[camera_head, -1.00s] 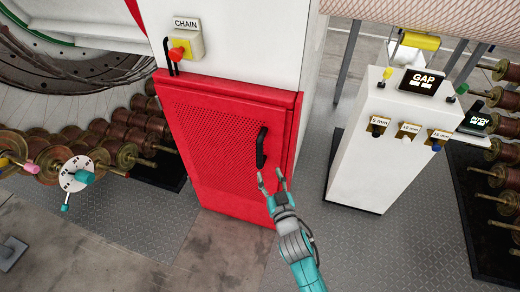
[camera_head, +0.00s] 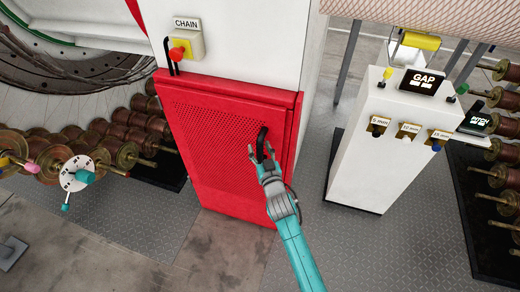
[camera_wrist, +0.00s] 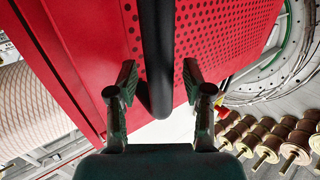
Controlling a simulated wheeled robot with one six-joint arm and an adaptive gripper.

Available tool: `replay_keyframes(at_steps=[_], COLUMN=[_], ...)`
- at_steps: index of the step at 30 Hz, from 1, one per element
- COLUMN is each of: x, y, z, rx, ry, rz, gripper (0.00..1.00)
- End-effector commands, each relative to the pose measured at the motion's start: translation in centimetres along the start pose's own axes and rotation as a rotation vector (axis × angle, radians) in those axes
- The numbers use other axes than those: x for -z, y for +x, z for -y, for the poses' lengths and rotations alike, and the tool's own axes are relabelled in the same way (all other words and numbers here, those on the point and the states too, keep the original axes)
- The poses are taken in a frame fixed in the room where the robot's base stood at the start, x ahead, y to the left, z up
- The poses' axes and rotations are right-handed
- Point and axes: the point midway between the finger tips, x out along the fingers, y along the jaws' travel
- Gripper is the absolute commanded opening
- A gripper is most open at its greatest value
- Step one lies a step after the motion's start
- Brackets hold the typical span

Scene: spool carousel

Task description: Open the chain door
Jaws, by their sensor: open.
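The red chain door (camera_head: 215,150) with its perforated panel is shut on the white cabinet, below the CHAIN sign (camera_head: 186,23). Its black upright handle (camera_head: 261,141) is on the right side of the door. My gripper (camera_head: 262,156) is at the lower part of the handle. In the wrist view the open fingers (camera_wrist: 158,85) stand on either side of the black handle (camera_wrist: 157,50), with a gap to each side. The handle's end lies between the fingertips. The red door (camera_wrist: 95,45) fills the upper middle of that view.
A yellow box with a red button (camera_head: 178,52) is above the door. A white console (camera_head: 375,150) with GAP display stands to the right. Racks of copper spools (camera_head: 100,140) are at left and far right. The floor in front of the door is clear.

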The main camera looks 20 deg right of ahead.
Motion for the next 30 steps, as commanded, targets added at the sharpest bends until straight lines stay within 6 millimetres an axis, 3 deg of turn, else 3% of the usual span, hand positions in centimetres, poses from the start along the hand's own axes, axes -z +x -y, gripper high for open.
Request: replay_keyframes(at_steps=[8,14,15,30], x=[0.0,0.0,0.0,-0.1], y=[0.1,0.1,0.1,-1.0], z=[0.0,0.0,0.0,0.9], rx=[0.000,0.000,0.000,0.002], ry=[0.000,0.000,0.000,-0.001], rz=[0.001,0.001,0.001,0.002], gripper=[0.51,0.03,0.00,0.00])
